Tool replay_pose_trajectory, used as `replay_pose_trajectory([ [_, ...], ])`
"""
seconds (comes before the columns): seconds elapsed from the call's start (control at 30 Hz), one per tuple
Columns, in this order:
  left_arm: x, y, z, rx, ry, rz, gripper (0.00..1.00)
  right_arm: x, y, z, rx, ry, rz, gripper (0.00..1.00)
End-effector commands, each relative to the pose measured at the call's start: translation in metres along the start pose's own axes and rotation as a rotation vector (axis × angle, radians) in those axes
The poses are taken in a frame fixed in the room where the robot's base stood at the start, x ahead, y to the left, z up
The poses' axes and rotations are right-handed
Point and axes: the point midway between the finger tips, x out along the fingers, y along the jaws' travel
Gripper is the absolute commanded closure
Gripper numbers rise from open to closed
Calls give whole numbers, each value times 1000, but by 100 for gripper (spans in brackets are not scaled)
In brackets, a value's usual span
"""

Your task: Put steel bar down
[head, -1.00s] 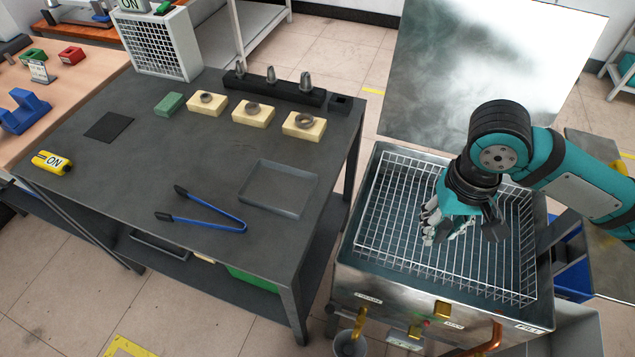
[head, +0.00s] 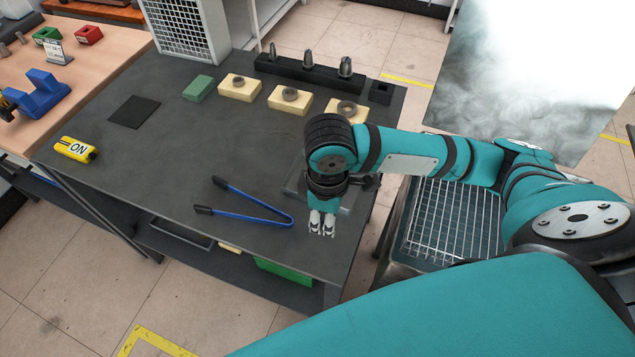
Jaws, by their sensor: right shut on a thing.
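My right gripper (head: 321,232) points down over the right front part of the dark table (head: 170,190). Its silver fingers are shut, and the wrist above hides most of what is between them. I cannot make out the steel bar itself. The shallow grey metal tray (head: 294,184) lies behind and beneath the wrist, mostly covered by it. I cannot tell the gripper's height above the tray or table. My left gripper is out of view.
Blue tongs (head: 262,207) lie just left of the gripper. Several yellow blocks with rings, including one (head: 239,88), and a black rack (head: 300,72) stand behind. A wire basket (head: 450,220) is to the right. The table's left middle is clear.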

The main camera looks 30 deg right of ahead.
Motion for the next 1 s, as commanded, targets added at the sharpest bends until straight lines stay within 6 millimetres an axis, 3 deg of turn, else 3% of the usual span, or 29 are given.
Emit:
replay_pose_trajectory([
  [0.17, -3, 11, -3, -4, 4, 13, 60, 6, 18, -9, -53, 1, 5, 100],
  [0.6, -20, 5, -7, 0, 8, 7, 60, 15, 120, -58, -52, 1, 3, 100],
  [0.8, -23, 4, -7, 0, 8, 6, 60, 19, 142, -69, -55, 1, 2, 100],
  [1.0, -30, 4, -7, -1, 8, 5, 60, 39, 142, -69, -56, -1, 0, 100],
])
